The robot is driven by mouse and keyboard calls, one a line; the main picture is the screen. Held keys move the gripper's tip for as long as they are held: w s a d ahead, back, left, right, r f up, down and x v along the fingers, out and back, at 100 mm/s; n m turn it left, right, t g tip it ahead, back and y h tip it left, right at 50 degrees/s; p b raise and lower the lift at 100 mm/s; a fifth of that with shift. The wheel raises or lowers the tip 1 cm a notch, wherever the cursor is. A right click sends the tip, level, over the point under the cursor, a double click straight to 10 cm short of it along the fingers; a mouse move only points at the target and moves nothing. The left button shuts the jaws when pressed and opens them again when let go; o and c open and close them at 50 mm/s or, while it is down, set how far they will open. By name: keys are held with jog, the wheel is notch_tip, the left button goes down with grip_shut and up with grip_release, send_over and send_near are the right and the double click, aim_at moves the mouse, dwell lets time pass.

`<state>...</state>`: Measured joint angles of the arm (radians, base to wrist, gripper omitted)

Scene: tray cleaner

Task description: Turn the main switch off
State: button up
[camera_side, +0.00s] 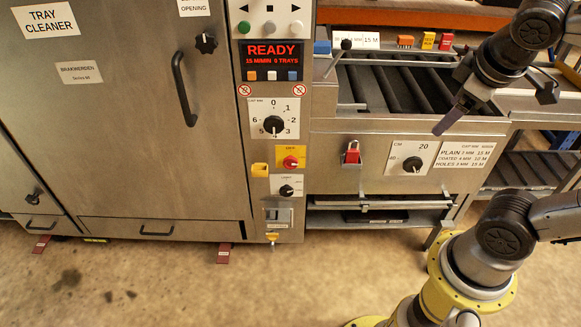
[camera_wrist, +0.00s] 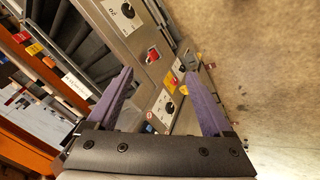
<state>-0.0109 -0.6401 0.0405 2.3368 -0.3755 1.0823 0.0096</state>
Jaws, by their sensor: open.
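In the wrist view both fingers of my gripper (camera_wrist: 161,74) are spread wide.
A black dial (camera_side: 274,124) is above the switch and a smaller black knob (camera_side: 286,190) below it. A yellow block (camera_side: 260,170) juts out beside it. The display (camera_side: 272,56) reads READY.

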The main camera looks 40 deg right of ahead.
jog(key=shift+o, duration=0.2)
jog(key=w+d+r+n+g+h, duration=0.2)
jog(key=w+d+h, duration=0.1)
jog(key=w+d, duration=0.2)
jog(key=shift+w+h, duration=0.3)
jog(key=shift+w, duration=0.35)
jog(key=w+a+f+n+t+h, duration=0.1)
jog(key=w+f+n+h, duration=0.35)
jog(key=w, duration=0.75)
jog(key=w+a+f+n+t+h, duration=0.1)
jog(key=w+f+n+h, duration=0.35)
jog(key=w, duration=0.75)
jog(key=w+a+f+n+t, duration=0.3)
jog(key=a+f+n, duration=0.15)
jog(key=f, duration=0.45)
jog(key=w+a+f+n+t, duration=0.4)
jog(key=a+f, duration=0.1)
jog(key=f, duration=0.4)
jog(key=n+t+y, duration=0.2)
jog(key=n+y, duration=0.2)
jog(key=n, duration=0.2)
send_near(291, 165)
jog(key=x, duration=0.9)
